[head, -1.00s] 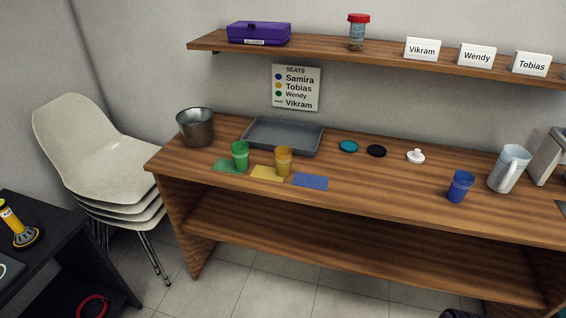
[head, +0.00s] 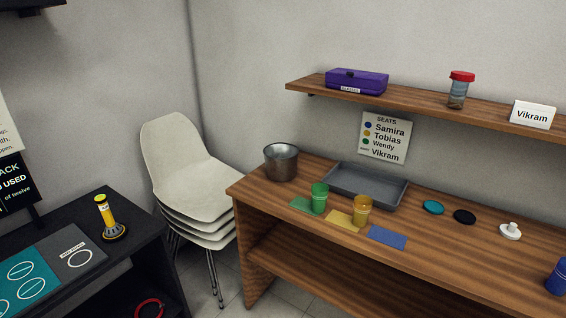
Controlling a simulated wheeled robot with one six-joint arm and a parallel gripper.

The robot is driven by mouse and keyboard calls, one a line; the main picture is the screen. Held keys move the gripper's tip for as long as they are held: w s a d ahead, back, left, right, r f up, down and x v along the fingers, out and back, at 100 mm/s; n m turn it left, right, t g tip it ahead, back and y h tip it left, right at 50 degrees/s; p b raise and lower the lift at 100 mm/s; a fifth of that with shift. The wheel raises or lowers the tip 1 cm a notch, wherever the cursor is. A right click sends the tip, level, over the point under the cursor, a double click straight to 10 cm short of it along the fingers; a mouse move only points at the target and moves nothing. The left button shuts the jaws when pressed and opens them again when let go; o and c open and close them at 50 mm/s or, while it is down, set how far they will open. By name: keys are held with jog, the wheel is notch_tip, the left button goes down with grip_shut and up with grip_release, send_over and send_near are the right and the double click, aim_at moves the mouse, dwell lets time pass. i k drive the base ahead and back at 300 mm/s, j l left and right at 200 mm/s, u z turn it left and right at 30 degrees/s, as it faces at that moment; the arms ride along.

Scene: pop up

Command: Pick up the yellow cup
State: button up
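The yellow cup (head: 362,210) stands upright on the wooden counter (head: 450,268), at the right edge of a yellow mat (head: 341,219) and in front of a grey tray. A green cup (head: 319,198) stands to its left by a green mat (head: 301,205). A blue mat (head: 387,236) lies bare to the right of the yellow cup. My gripper is not in view.
A metal bucket (head: 281,162) and the grey tray (head: 397,195) stand behind the cups. Lids lie to the right, with a blue cup (head: 558,278) at the frame edge. Stacked white chairs (head: 186,165) and a dark table (head: 125,245) are on the left.

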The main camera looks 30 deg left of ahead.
aim_at(363, 204)
jog(key=i+j, duration=0.2)
jog(key=j, duration=0.2)
jog(key=i+j, duration=0.45)
jog(key=j, duration=0.3)
jog(key=i+j, duration=0.25)
jog(key=j, duration=0.15)
jog(key=i+j, duration=0.2)
jog(key=j, duration=0.15)
